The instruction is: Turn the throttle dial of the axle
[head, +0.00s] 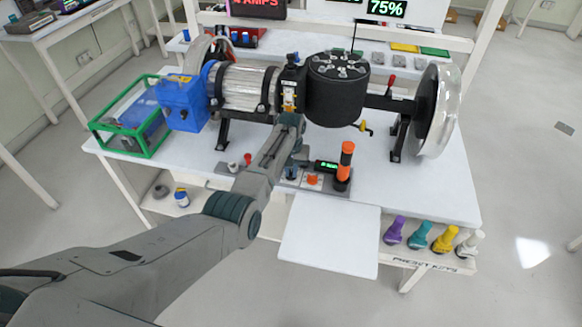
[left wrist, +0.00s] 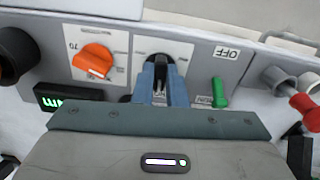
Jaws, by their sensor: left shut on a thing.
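A grey control panel (head: 330,186) lies on the white table in front of the axle assembly (head: 335,95). In the left wrist view it carries an orange dial (left wrist: 94,60) beside a "70" mark, a black dial (left wrist: 160,60) and a green lever (left wrist: 219,92) near an "OFF" label. My left gripper (left wrist: 161,82) points down at the panel, its blue fingers closed on the black dial, hiding part of it. The orange dial, clear of the fingers, also shows in the head view (head: 312,180). No readable label says which dial is the throttle. My right gripper is not in view.
An orange-and-black cylinder (head: 345,162) stands at the panel's right end, beside a small green-lit display (head: 326,166). Red-knobbed parts (left wrist: 305,105) are at the other end. A screen (head: 385,8) reads 75%. A bare white board (head: 330,238) projects from the table front.

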